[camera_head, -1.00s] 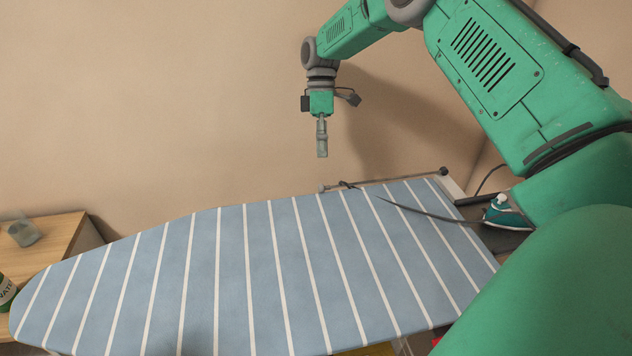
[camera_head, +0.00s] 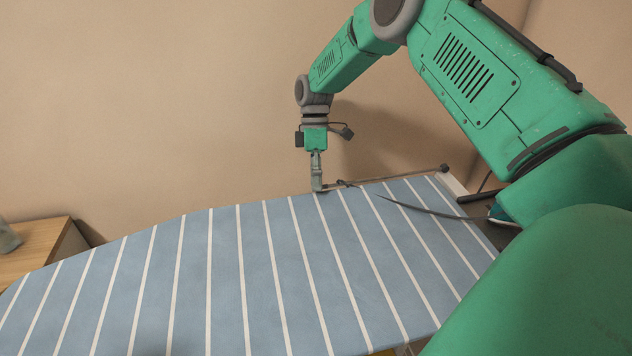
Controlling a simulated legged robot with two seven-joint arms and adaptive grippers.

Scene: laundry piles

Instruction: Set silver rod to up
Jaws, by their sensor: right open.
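The silver rod (camera_head: 398,175) lies low along the far edge of the ironing board, running from its dark knob (camera_head: 444,168) on the right to near my right gripper. My right gripper (camera_head: 317,189) points straight down at the rod's left end, beside or around it; I cannot tell whether it touches. The gripper is seen edge-on and holds nothing that I can make out. The rod's left end is partly hidden by the fingers. My left gripper is not in view.
The teal iron (camera_head: 500,215) is mostly hidden behind my right arm. A wooden table (camera_head: 35,248) stands at left; a plain wall is behind.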

